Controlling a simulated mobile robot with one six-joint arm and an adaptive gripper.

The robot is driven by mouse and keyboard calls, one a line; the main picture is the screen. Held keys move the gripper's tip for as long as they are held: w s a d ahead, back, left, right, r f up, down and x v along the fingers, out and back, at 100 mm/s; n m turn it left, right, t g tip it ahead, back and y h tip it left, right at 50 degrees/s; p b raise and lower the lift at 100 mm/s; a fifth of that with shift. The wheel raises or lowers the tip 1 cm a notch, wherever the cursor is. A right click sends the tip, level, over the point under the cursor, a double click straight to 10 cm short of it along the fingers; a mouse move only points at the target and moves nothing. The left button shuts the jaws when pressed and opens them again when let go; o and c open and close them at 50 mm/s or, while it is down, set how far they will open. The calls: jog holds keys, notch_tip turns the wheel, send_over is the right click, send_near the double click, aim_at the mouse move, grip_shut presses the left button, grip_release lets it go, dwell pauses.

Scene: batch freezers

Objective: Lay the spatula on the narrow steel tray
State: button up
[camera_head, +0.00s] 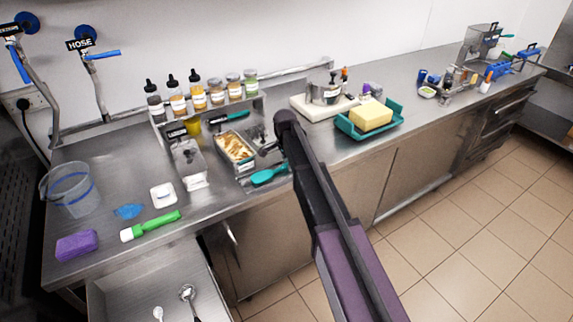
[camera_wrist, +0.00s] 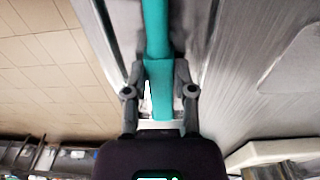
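The teal spatula (camera_head: 269,176) shows at the counter's front edge in the head view, its broad end to the left. Its other end is hidden behind my arm. In the wrist view my gripper (camera_wrist: 160,78) has a finger against each side of the teal handle (camera_wrist: 158,40) and looks shut on it. The handle runs straight out from the palm. Whether the spatula touches the surface below is unclear. A long steel tray (camera_head: 256,105) seems to lie among the pans behind; its outline is partly hidden, and I cannot be sure it is the narrow one.
A pan of brown-topped food (camera_head: 236,148) stands just behind the spatula. Another teal-handled tool (camera_head: 230,117) lies farther back. Bottles and jars (camera_head: 198,96) line the wall. A butter block (camera_head: 370,116) in a teal tray (camera_head: 393,127) and a white board (camera_head: 300,104) stand right.

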aim_at(286, 165)
jog(key=o, duration=0.4)
jog(key=shift+c, duration=0.2)
jog(key=shift+r, duration=0.2)
notch_tip(286, 165, up, 12)
jog(key=p, duration=1.2)
jog(key=shift+a, duration=0.35)
jog(key=shift+s+f, duration=0.1)
jog(key=shift+d, duration=0.1)
jog(key=s+d+n, duration=1.1)
jog(key=s+d, duration=1)
jog(key=s, duration=0.5)
jog(key=shift+s+d+y, duration=0.2)
jog(key=shift+d+y, duration=0.1)
jog(key=shift+d, duration=0.1)
